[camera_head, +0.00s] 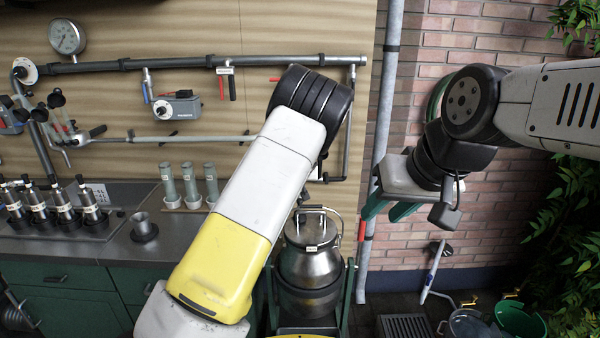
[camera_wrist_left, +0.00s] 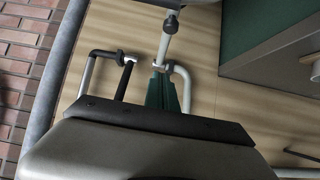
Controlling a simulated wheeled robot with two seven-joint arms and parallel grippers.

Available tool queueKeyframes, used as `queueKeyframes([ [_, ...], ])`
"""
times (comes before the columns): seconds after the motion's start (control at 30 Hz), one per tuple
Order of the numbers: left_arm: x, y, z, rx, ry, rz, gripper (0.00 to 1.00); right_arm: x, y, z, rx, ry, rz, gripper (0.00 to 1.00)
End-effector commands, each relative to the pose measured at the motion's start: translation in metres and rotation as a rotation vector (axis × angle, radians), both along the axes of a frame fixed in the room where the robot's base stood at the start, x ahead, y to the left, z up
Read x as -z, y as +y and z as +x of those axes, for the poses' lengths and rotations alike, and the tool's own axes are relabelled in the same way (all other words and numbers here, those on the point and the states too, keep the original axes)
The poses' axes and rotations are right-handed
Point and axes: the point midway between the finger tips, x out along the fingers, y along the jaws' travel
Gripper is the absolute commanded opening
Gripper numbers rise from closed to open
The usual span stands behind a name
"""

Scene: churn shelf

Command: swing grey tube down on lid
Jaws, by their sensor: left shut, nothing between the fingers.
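The steel churn (camera_head: 312,268) stands upright at the lower middle of the head view, with its round lid (camera_head: 312,232) on top. A bent tube shows above the lid's right side. In the left wrist view a grey tube (camera_wrist_left: 183,82) curves close to the tips of my left gripper (camera_wrist_left: 163,92). The green fingers are together with nothing between them; whether they touch the tube I cannot tell. In the head view my left arm hides this gripper. My right gripper (camera_head: 388,208) has its green fingers apart and empty, right of the churn before the vertical pipe.
A counter (camera_head: 120,238) with several bottles and cylinders lies to the left. Pipes and a gauge (camera_head: 67,37) are on the wooden wall. A green bucket (camera_head: 521,318) and a floor grate (camera_head: 405,326) are at the lower right. Plants (camera_head: 572,215) hang along the right edge.

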Motion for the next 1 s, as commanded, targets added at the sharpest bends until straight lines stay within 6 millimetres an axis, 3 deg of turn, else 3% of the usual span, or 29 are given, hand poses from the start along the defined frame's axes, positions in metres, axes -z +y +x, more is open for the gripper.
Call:
queueKeyframes([
  [0.5, 0.057, 0.0, -0.018, 0.0, 0.004, 0.0, 0.0, 0.0, 0.0, 0.0, 0.0, 0.0, 0.0, 0.36],
  [1.0, 0.077, 0.0, -0.022, -0.001, 0.007, 0.001, 0.0, 0.0, 0.0, 0.0, 0.0, 0.0, 0.0, 0.36],
])
